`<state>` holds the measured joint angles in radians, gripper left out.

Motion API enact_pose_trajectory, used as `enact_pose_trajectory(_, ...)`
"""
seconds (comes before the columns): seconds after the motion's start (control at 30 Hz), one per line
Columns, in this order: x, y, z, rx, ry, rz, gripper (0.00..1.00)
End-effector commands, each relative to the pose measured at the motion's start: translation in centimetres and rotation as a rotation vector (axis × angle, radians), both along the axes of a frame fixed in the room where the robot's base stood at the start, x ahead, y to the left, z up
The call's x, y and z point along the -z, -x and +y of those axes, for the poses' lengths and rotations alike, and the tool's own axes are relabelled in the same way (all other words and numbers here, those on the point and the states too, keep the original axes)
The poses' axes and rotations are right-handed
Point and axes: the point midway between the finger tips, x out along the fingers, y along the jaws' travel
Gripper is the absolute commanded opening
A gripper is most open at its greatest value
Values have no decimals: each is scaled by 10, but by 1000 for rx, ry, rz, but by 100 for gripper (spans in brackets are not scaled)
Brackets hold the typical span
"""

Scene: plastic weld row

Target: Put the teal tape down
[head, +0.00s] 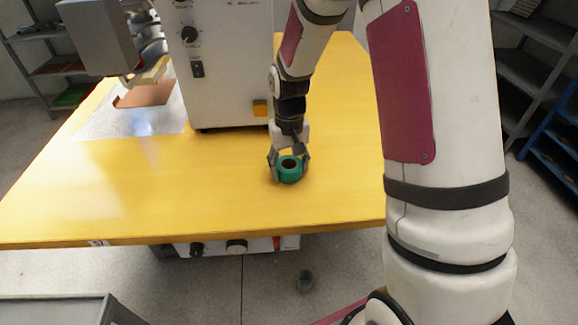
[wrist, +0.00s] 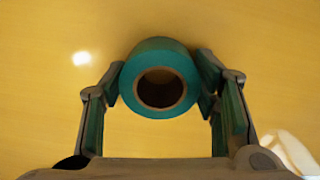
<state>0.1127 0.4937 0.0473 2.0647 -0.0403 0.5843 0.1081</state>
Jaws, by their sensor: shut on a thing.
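The teal tape (head: 290,174) is a roll with a dark round hole. It is at the yellow table (head: 330,205), right of the white machine's front corner. My gripper (head: 288,163) is shut on it, with a finger on either side. In the wrist view the teal tape (wrist: 160,48) sits between the fingertips of my gripper (wrist: 161,80), its hole facing the camera. Yellow tabletop fills the background there. I cannot tell whether the roll's underside touches the table.
A white machine (head: 225,60) with knobs stands on the table behind and left of the tape. A metal plate (head: 130,115) lies at the left. The tabletop in front of the tape is clear to its front edge. Shelves (head: 545,85) stand at the right.

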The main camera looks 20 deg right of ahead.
Motion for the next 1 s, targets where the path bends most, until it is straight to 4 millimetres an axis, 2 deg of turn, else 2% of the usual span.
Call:
enact_pose_trajectory(0.23,3,0,0,0,0,0,25)
enact_pose_trajectory(0.27,3,0,0,0,0,0,59)
enact_pose_trajectory(0.33,2,0,0,0,0,0,75)
enact_pose_trajectory(0.63,2,0,0,0,0,-1,75)
enact_pose_trajectory(0.77,-5,-1,0,0,0,-3,75)
enact_pose_trajectory(0.87,-18,-1,0,0,1,-4,75)
enact_pose_trajectory(1.0,-46,-1,0,0,1,-6,75)
